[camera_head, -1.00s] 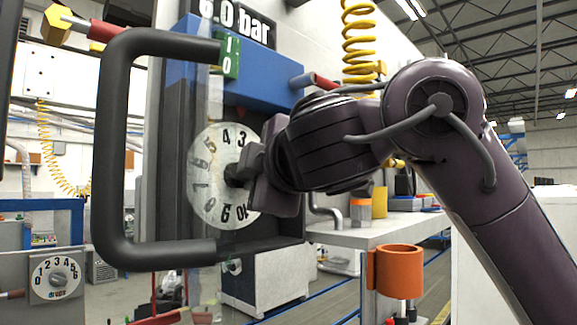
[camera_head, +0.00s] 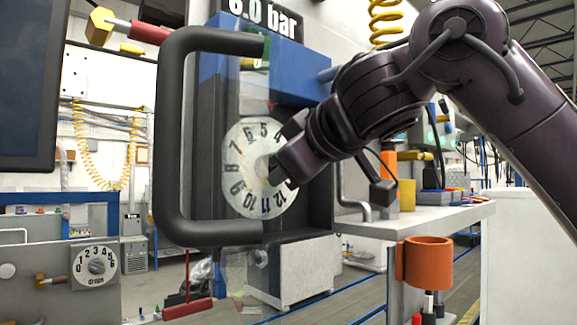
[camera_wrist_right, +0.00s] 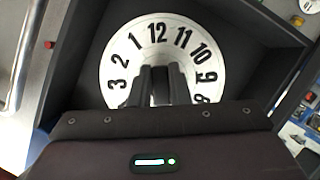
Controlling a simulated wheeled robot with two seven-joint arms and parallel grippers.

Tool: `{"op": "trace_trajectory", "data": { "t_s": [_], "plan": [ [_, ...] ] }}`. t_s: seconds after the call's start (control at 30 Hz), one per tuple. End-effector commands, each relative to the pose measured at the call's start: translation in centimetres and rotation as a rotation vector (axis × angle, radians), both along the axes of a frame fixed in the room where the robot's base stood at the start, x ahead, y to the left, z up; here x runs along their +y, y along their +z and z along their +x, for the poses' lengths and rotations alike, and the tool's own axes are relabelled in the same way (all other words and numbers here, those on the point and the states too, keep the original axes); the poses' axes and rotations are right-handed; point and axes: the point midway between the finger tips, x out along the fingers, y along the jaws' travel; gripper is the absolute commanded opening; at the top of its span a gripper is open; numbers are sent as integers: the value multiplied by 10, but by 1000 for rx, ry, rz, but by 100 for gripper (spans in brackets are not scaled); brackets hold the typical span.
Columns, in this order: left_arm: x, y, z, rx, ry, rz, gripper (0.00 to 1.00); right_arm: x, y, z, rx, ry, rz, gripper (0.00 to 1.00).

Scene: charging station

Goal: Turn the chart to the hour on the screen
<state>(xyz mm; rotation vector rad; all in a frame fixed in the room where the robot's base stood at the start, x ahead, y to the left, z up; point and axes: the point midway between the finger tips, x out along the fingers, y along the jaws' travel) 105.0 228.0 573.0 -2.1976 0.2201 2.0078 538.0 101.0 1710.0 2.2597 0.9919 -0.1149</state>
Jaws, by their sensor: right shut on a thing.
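The chart (camera_head: 240,200) is a white numbered disc in a dark recessed case behind a clear door with a big black handle (camera_head: 168,140). My left gripper is out of view.
A display reading 6.0 bar (camera_head: 262,20) is above the blue case top. A small numbered dial (camera_head: 96,266) is at lower left. An orange cup holder (camera_head: 428,262) hangs from the shelf (camera_head: 425,218) at right, which bears several items.

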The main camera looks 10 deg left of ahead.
Motion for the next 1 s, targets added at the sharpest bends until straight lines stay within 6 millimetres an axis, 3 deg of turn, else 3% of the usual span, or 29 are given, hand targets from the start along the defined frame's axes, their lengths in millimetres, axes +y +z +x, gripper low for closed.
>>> {"op": "trace_trajectory", "data": {
  "t_s": [0.6,0.63,0.77,1.0],
  "plan": [
    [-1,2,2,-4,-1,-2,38,0,6,-1,27,0,39,0],
    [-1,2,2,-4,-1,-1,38,0,6,-1,26,0,38,19],
    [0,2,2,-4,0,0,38,0,5,0,27,1,35,36],
    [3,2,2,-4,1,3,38,1,2,0,30,2,31,38]
  ]
}}
